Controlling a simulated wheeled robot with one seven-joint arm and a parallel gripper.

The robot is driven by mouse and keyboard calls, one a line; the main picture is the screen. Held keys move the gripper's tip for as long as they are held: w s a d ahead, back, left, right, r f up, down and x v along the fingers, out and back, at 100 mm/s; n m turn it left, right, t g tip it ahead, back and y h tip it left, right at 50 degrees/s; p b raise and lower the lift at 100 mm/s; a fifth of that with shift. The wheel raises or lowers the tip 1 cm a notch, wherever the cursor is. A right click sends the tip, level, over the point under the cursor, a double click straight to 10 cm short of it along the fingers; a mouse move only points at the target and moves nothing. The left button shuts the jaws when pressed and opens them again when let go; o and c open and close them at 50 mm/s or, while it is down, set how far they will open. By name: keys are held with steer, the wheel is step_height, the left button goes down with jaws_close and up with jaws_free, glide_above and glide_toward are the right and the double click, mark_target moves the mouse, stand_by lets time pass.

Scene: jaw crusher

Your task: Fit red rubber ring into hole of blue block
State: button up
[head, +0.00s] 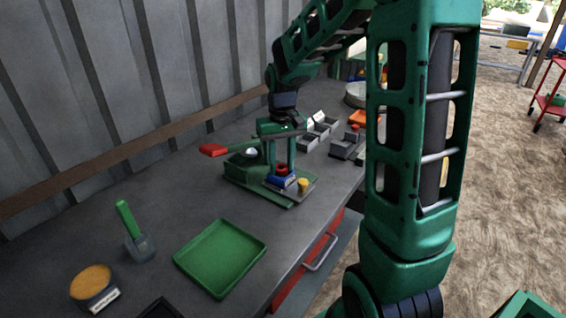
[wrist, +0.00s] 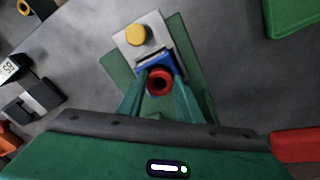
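The red rubber ring (wrist: 160,81) sits between the fingertips of my gripper (wrist: 160,88), which appear to press on its two sides. In the head view the ring (head: 282,169) shows low between the fingers of my gripper (head: 282,166), just above the blue block (head: 280,181). The blue block also shows behind the ring in the wrist view (wrist: 152,64), against a grey plate (wrist: 152,41). The ring hides the block's hole. I cannot tell whether the ring touches the block or is partly in it.
A yellow knob (head: 303,184) stands close beside the block. A green crusher body with a red-ended lever (head: 214,150) is to the left. A green tray (head: 221,257), a scoop (head: 134,231) and a round tub (head: 93,285) are in front.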

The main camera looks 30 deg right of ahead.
mark_target(281, 167)
steer(key=shift+o, duration=1.4)
steer(key=shift+s+f, duration=0.55)
steer(key=shift+f, duration=0.1)
steer(key=shift+w+r, duration=0.25)
steer(key=shift+r, duration=0.1)
steer(key=shift+w+r+g, duration=0.3)
steer(key=shift+w+r, duration=0.45)
steer(key=shift+w, duration=0.3)
step_height(281, 167, up, 11)
steer(key=s, duration=0.1)
steer(key=s+d+f+m, duration=0.1)
steer(key=s+f, duration=0.2)
steer(key=s, duration=0.6)
steer(key=s+d+f+m, duration=0.1)
steer(key=s+f, duration=0.1)
steer(key=s, duration=0.7)
steer(key=s+d+f+m, duration=0.1)
steer(key=s+f, duration=0.2)
steer(key=s, duration=0.6)
steer(key=shift+d+f+m, duration=0.3)
steer(key=shift+d+f, duration=0.05)
steer(key=shift+w, duration=0.1)
